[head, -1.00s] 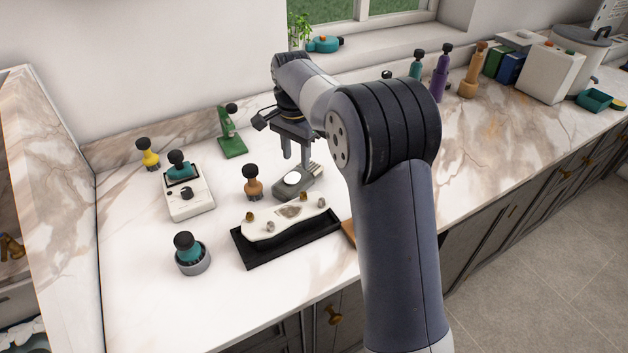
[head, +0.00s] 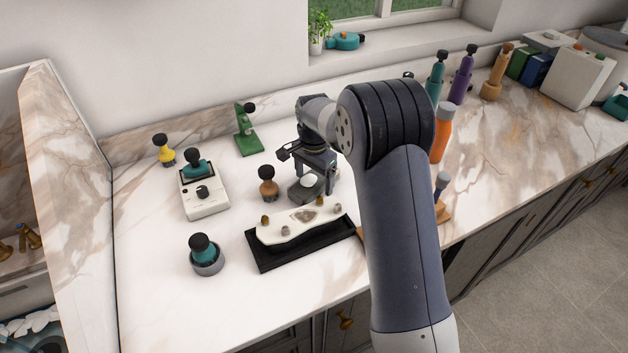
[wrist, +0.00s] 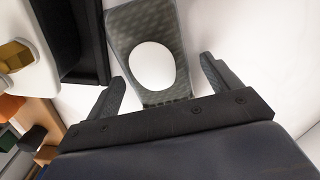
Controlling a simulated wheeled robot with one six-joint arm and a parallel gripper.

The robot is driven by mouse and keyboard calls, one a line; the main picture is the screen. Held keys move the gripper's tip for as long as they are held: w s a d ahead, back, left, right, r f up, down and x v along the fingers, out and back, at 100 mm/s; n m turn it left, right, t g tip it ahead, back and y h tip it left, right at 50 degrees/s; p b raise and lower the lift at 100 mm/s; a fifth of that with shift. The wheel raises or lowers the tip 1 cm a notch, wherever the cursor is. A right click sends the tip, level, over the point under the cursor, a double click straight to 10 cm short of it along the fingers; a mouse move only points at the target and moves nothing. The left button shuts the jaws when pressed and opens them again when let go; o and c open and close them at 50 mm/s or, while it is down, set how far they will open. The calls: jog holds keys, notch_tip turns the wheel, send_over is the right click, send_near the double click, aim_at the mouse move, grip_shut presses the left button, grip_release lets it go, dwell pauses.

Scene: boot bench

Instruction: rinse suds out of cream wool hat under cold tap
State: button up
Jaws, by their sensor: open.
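I cannot make out a cream wool hat, suds or a tap in either view. My gripper (head: 314,178) is open, pointing down over a grey stand (head: 297,195) with a white oval top (head: 309,181). In the wrist view the open fingers (wrist: 162,70) are on either side of the grey stand (wrist: 128,25), and the white oval (wrist: 152,66) shows between them. Nothing is gripped. I cannot tell whether the fingers touch the stand.
A black tray (head: 268,262) with a cream knobbed piece (head: 285,231) lies in front. A brown stamp-like object (head: 267,186) stands left of the stand, a white device (head: 205,205) further left. An orange bottle (head: 440,135) stands right.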

jog(key=shift+f, duration=0.15)
jog(key=shift+c, duration=0.2)
jog(key=c, duration=1.1)
jog(key=shift+c, duration=0.2)
